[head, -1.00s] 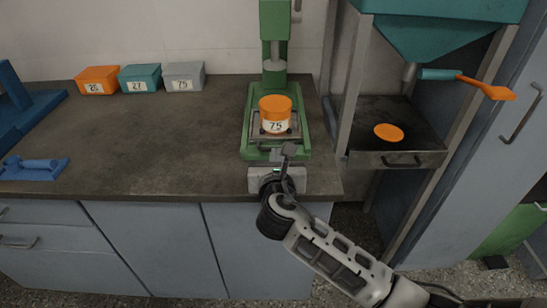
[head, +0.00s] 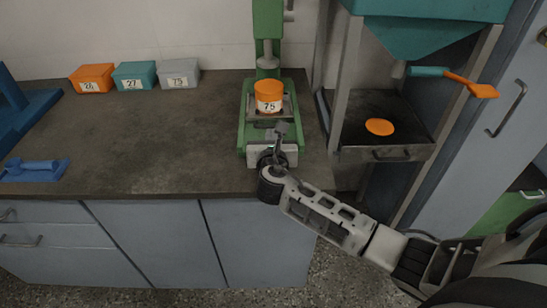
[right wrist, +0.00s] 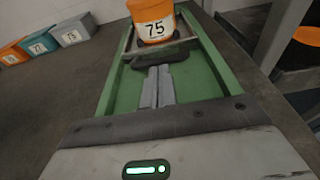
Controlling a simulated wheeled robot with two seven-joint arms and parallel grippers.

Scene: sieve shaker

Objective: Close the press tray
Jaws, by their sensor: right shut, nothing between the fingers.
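The green press (head: 244,128) stands near the right end of the counter. Its grey tray (head: 288,104) sits inside the green frame and carries an orange cup labelled 75 (head: 267,97), upright, just in front of and below the press column. In the right wrist view the tray (right wrist: 126,47) has a dark front bar, and the cup (right wrist: 153,22) stands behind it. My right gripper (head: 281,127) is shut and empty, its fingertips at the tray's front bar; they look in contact. The closed fingers (right wrist: 158,86) also show in the right wrist view. My left gripper is out of view.
Orange, teal and grey boxes (head: 92,78) stand at the back left. A blue tool (head: 35,169) lies at the left. Right of the press stands a metal-framed hopper (head: 432,35) with an orange disc (head: 379,127) below. The counter's middle is clear.

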